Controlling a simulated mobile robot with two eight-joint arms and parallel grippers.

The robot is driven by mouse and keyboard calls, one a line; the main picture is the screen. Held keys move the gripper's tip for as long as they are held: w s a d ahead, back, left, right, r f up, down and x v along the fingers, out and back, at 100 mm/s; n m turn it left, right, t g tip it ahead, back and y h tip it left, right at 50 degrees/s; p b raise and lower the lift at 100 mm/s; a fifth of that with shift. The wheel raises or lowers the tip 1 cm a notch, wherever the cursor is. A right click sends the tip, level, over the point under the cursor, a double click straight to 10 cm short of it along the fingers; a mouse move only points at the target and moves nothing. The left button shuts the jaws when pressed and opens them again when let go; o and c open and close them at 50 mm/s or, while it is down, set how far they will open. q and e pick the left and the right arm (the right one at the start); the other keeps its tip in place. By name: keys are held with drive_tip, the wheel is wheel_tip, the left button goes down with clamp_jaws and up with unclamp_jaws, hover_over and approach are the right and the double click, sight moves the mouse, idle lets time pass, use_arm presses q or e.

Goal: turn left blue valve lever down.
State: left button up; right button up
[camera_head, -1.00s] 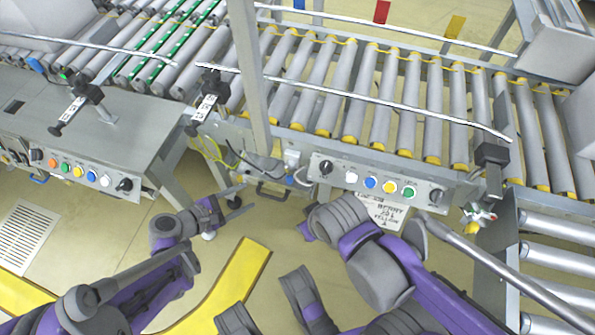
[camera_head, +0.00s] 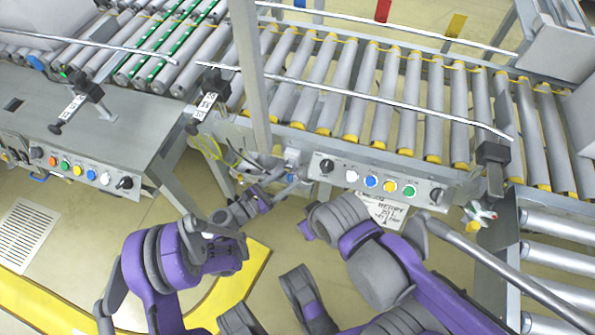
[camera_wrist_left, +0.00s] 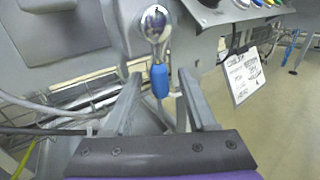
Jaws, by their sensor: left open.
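The blue valve lever (camera_wrist_left: 159,82) shows in the left wrist view, hanging below a shiny round metal valve part (camera_wrist_left: 155,22). My left gripper (camera_wrist_left: 159,96) is open, with one finger on each side of the lever. The fingers look apart from it; the exact depth is hard to judge. In the head view my left gripper (camera_head: 284,190) is below the front of the conveyor, left of the button panel, and the lever is small and hard to make out there. My right arm is in the head view, but I cannot make out its gripper fingers.
A button panel (camera_head: 375,182) is on the conveyor front, just right of the left gripper. A white paper label (camera_wrist_left: 247,75) hangs below it. A grey post (camera_head: 250,80) stands behind the left gripper. A grey table (camera_head: 60,135) is at left. Yellow floor marking (camera_head: 245,270) lies below.

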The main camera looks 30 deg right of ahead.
use_arm(q)
drive_tip(key=shift+w+d+b, duration=0.15)
drive_tip(key=shift+d, duration=0.85)
drive_tip(key=shift+w+d+b, duration=0.1)
drive_tip(key=shift+d+b, duration=0.05)
drive_tip(key=shift+d, duration=0.85)
clamp_jaws()
